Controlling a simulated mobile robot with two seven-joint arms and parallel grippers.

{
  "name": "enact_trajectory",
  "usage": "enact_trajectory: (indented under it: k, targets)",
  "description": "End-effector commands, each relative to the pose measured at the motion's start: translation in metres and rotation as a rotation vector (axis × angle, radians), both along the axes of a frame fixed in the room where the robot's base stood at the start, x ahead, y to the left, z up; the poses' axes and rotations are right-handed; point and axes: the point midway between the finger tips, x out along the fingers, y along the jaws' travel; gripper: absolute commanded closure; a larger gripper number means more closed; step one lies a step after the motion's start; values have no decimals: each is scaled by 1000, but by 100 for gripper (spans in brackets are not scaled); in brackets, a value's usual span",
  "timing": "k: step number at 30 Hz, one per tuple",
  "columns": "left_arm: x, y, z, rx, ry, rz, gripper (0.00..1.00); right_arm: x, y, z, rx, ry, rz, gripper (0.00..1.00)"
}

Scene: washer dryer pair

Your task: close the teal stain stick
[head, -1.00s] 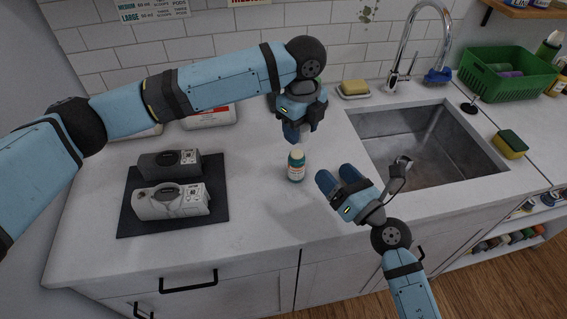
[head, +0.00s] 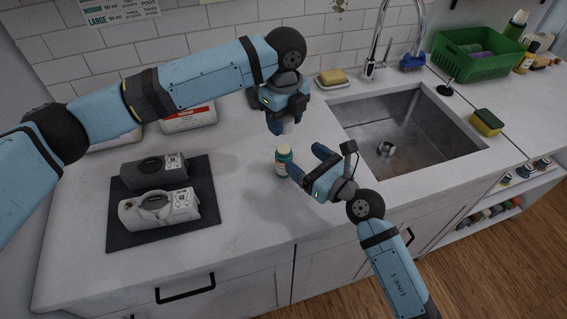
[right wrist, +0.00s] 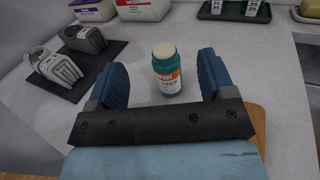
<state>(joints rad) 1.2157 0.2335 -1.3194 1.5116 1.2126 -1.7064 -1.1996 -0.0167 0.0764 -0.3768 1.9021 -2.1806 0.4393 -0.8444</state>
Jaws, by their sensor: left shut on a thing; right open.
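The teal stain stick (head: 283,165) stands upright on the counter, with a pale top and an orange and white label. It also shows in the right wrist view (right wrist: 168,76). My right gripper (head: 309,164) is open beside it, to its right, with its fingers pointing at the stick. In the right wrist view the stick appears between the blue fingers, with a gap on each side. My left gripper (head: 284,125) is above the stick, pointing down and shut on a small pale thing (head: 288,127), perhaps its cap, mostly hidden by the fingers.
Two camera-like devices, one dark (head: 153,171) and one light (head: 159,208), lie on a dark mat (head: 128,238) at left. A sink (head: 365,103), soap dish (head: 332,84), sponge (head: 487,122) and green basket (head: 478,56) are at right. The counter around the stick is clear.

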Motion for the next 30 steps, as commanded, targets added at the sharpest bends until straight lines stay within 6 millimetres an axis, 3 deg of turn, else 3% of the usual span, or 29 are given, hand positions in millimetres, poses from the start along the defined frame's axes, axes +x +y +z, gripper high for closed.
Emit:
enact_trajectory:
  k: [6,11,22,30]
  targets:
    - [0,0,0,0,0,0,75,0,-2,-41,-6,5,-1,24]
    - [0,0,0,0,0,0,75,0,-2,-63,-6,2,0,24]
    - [0,0,0,0,0,0,75,42,37,-62,1,0,-2,24]
    - [0,0,0,0,0,0,75,56,49,-62,0,0,-2,24]
